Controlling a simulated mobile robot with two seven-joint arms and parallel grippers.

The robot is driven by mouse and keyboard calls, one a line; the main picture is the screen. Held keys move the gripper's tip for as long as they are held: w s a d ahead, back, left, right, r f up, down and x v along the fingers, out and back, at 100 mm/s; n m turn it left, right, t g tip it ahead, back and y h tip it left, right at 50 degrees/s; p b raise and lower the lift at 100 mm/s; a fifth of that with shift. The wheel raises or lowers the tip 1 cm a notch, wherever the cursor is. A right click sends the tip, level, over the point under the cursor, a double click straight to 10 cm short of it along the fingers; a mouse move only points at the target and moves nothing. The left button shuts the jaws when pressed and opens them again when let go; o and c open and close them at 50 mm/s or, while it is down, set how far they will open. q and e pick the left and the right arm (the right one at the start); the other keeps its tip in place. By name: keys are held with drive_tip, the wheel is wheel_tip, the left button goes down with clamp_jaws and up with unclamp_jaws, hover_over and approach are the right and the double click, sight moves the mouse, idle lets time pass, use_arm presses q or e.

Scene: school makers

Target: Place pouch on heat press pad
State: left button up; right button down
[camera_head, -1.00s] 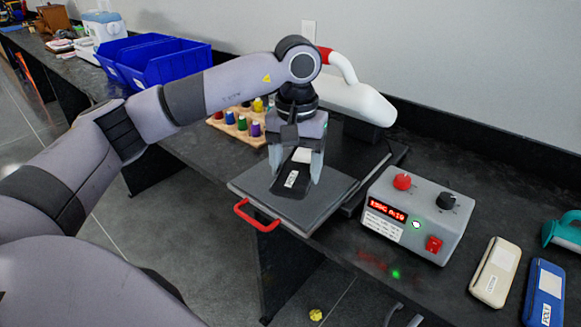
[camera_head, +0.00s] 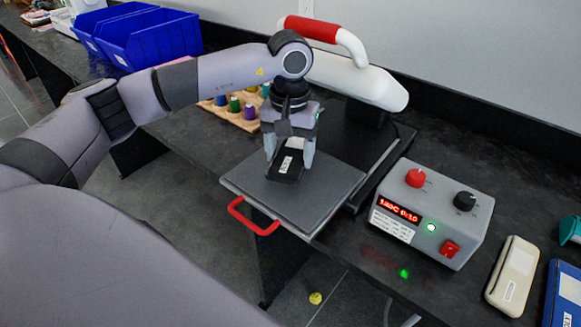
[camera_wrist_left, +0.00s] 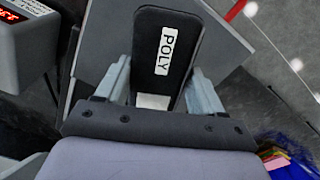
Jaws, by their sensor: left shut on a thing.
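A black pouch (camera_head: 288,164) with a white label is between the fingers of my left gripper (camera_head: 289,158). In the left wrist view the pouch (camera_wrist_left: 150,80) shows its label reading POLY, with the left gripper's fingers (camera_wrist_left: 160,92) on either side. The left gripper is shut on the pouch, over the grey heat press pad (camera_head: 325,190) with a red handle (camera_head: 243,213). The pouch looks very low over the pad or touching it; I cannot tell which. My right gripper is not in view.
A control box (camera_head: 431,215) with knobs and a lit display stands right of the pad. A cream pouch (camera_head: 512,276) and a blue pouch (camera_head: 565,295) lie at the right. The white press arm (camera_head: 355,80) is behind. Spools (camera_head: 235,108) and blue bins (camera_head: 150,38) stand at the left.

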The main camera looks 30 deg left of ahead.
sight(290, 156)
use_arm(q)
wheel_tip(290, 156, down, 5)
drive_tip(key=shift+r, duration=0.15)
drive_tip(key=shift+f, duration=0.25)
drive_tip(key=o, duration=1)
drive_tip(key=shift+r, duration=0.15)
wheel_tip(290, 156, up, 12)
idle(0.3)
